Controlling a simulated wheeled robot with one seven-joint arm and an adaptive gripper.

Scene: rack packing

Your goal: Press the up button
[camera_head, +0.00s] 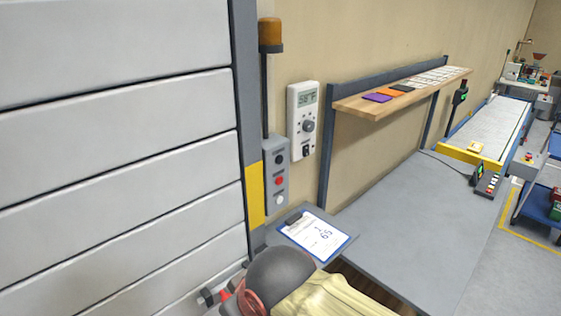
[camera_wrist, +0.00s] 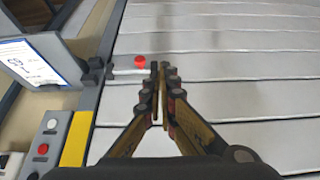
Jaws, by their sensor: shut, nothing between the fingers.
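The grey control box (camera_head: 268,189) is mounted beside the shutter door, with a black top button (camera_head: 278,159), a red middle button (camera_head: 279,181) and a white lower button (camera_head: 280,200). I cannot read the marks that tell which button is up.
A grey shutter door (camera_head: 120,120) fills the left. A yellow-marked post (camera_head: 256,194) stands beside the box. An orange beacon (camera_head: 270,35), a wall thermostat (camera_head: 303,120) and a clipboard (camera_head: 315,235) are near. A red-knobbed fitting (camera_wrist: 140,62) lies beyond my fingertips.

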